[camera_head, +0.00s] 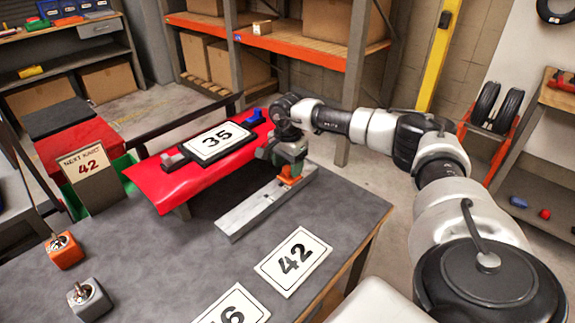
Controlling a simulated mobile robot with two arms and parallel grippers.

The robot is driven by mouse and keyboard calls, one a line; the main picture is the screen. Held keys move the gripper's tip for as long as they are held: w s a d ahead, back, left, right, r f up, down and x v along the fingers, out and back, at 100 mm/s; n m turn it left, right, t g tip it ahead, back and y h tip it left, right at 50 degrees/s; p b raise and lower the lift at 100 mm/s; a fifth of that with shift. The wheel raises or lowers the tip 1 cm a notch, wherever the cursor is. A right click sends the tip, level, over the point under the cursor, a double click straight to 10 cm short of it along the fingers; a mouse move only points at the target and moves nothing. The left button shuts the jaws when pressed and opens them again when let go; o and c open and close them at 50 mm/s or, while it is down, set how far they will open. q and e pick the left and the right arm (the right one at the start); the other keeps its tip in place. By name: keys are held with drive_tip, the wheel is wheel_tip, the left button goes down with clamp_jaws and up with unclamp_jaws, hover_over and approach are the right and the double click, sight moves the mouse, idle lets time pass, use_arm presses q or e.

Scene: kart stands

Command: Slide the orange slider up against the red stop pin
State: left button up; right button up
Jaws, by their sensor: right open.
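The orange slider (291,175) sits at the far right end of a pale grey rail (250,212) on the dark table. My right gripper (287,160) reaches in from the right and points down over the slider, very close to it. It is open, and its body hides part of the slider. I cannot tell whether the fingers touch the slider. I cannot make out the red stop pin; the bare part of the rail runs from the slider toward the lower left. My left gripper is not in view.
A red kart nose (164,198) with a plate marked 35 (211,141) stands behind the rail. An orange joystick box (66,254) and a grey one (89,300) are at left. The table's middle is clear.

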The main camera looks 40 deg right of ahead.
sight(287, 168)
drive_tip(key=shift+f, duration=0.3)
clamp_jaws()
drive_tip(key=shift+a, duration=0.1)
idle(0.4)
unclamp_jaws()
wheel_tip(287, 168, up, 11)
idle(0.5)
